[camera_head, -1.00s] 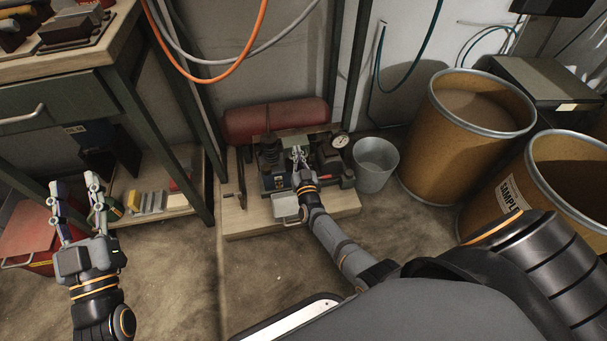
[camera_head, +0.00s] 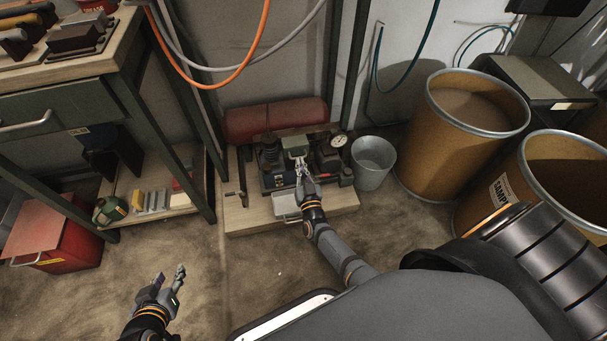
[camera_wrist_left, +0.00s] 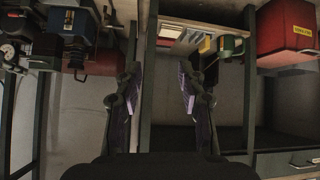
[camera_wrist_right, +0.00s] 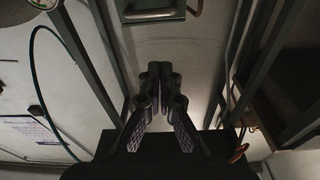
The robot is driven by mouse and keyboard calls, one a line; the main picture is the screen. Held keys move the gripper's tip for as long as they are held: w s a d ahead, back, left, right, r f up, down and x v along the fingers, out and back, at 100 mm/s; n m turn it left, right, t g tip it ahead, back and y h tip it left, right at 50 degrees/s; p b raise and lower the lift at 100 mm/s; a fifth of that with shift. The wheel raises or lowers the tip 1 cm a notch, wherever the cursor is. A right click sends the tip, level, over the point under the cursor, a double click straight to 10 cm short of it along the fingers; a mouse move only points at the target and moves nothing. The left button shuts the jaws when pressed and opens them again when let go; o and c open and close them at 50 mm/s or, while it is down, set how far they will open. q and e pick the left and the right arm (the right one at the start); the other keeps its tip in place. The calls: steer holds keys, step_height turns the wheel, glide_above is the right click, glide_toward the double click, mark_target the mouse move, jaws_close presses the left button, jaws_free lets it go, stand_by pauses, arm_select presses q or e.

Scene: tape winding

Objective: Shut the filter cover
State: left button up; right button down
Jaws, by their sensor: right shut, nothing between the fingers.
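The filter cover (camera_head: 294,141) is a small grey-green lid on the compressor unit (camera_head: 278,181), on the low wooden platform. I cannot tell for sure whether it is fully seated. My right gripper (camera_head: 301,164) is shut and empty, just in front of the cover and apparently apart from it. In the right wrist view the shut fingertips (camera_wrist_right: 160,72) point toward a greenish panel (camera_wrist_right: 152,10) at the top edge. My left gripper (camera_head: 169,273) is open and empty over bare floor, left of the platform. Its spread fingers show in the left wrist view (camera_wrist_left: 158,75).
A red tank (camera_head: 276,120) lies behind the unit, with a gauge (camera_head: 338,141) at right. A grey bucket (camera_head: 373,163) and brown drums (camera_head: 467,130) stand to the right. A workbench (camera_head: 60,75) and red box (camera_head: 52,232) are at left. The floor in front is clear.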

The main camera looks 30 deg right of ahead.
arm_select(q)
steer(key=s+f+g, duration=0.4)
steer(key=s+f, duration=0.1)
steer(key=s, duration=0.3)
steer(key=shift+d+f+p, duration=0.35)
steer(key=shift+p, duration=0.1)
arm_select(e)
steer(key=v, duration=0.4)
steer(key=shift+d, duration=0.1)
steer(key=shift+f, duration=0.1)
